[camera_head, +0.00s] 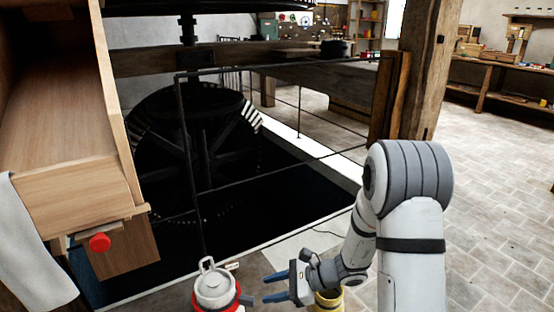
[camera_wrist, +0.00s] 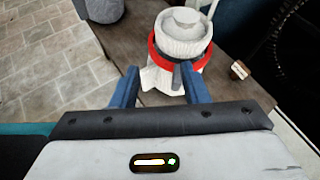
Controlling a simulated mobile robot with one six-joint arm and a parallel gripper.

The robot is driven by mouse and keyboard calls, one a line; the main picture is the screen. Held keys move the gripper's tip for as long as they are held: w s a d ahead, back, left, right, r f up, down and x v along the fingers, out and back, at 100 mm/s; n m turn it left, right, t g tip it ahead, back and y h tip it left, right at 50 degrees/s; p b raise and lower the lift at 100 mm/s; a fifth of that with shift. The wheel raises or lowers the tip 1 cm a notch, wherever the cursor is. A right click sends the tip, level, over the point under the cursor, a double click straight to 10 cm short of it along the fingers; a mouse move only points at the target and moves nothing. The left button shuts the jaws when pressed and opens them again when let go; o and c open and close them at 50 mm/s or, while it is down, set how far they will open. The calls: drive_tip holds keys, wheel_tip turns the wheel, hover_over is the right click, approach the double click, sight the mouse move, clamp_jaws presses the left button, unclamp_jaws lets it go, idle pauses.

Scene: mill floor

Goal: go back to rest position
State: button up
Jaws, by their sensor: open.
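My gripper (camera_head: 264,288) is at the bottom centre of the head view, its two blue fingers apart with nothing between them in that view. To its left stands a white lidded vessel (camera_head: 215,288) with a red band and a top handle, upright. In the wrist view the open fingers (camera_wrist: 159,72) point at this vessel (camera_wrist: 181,32), whose lower part shows between and just beyond the fingertips. I cannot tell whether a finger touches it. My arm reaches in from the right of the head view.
A yellow container (camera_head: 328,301) is partly hidden behind my gripper. A small wooden block (camera_wrist: 239,70) lies beside the vessel on the dark wooden surface (camera_wrist: 140,38). A wooden cabinet with a red knob (camera_head: 100,243) stands left. A railed dark pit with a large gear (camera_head: 190,135) lies behind. Open paved floor (camera_head: 500,190) is right.

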drive_tip(key=s+d+r+n+g+h+p, duration=0.1)
drive_tip(key=s+r+n+h+p, duration=0.2)
drive_tip(key=r, duration=0.5)
drive_tip(key=s+d+r+n+g+p, duration=0.1)
drive_tip(key=s+d+r+n+p, duration=0.15)
drive_tip(key=r+p, duration=0.45)
drive_tip(key=s+d+r+n+g+h+p, duration=0.1)
drive_tip(key=s+r+n+h+p, duration=0.2)
drive_tip(key=r, duration=0.6)
drive_tip(key=s+d+r+n+t+h+p, duration=0.1)
drive_tip(key=s+d+r+n+h+p, duration=0.1)
drive_tip(key=r, duration=0.6)
drive_tip(key=s+d+r+n+t+h+p, duration=0.2)
drive_tip(key=s+d+r+n+p, duration=0.2)
drive_tip(key=r+p, duration=0.4)
drive_tip(key=s+d+r+n+t+h+p, duration=0.1)
drive_tip(key=s+d+r+n+h+p, duration=0.1)
drive_tip(key=d+r+p, duration=0.3)
wheel_tip(320, 180, up, 3)
drive_tip(key=shift+s+d+f+n+h+p, duration=0.1)
drive_tip(key=shift+s+d+n+h+p, duration=0.2)
drive_tip(key=shift+s+n+h+p, duration=0.3)
drive_tip(key=shift+c, duration=0.5)
